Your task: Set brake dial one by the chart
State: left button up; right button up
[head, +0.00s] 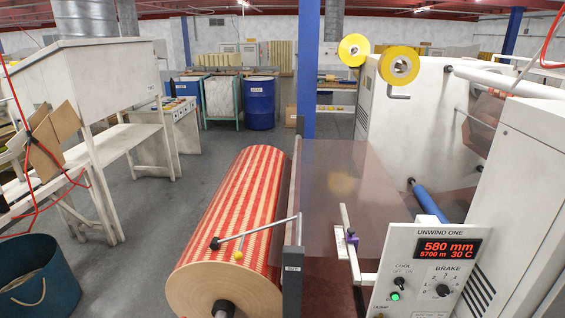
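The brake dial (443,291) is a black round knob on the white control panel (408,244) headed UNWIND ONE, at the lower right of the head view. Small numbers ring the dial; the picture is too small to tell where it points. The panel's display (447,249) reads 580 mm, 5700 m and 30 C in red. To the left is a COOL switch (399,282) marked OFF and ON, with a lit green lamp (395,296) below. I cannot make out a brake chart. Neither gripper is in view.
A large red-and-cream striped roll (245,200) lies left of the panel, with a rod (260,229) reaching over it. A translucent film (335,185) runs beside it. A teal bucket (40,275) stands at the lower left. Grey floor is open between the workbench and the roll.

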aim_at(443, 291)
jog(key=z, duration=1.3)
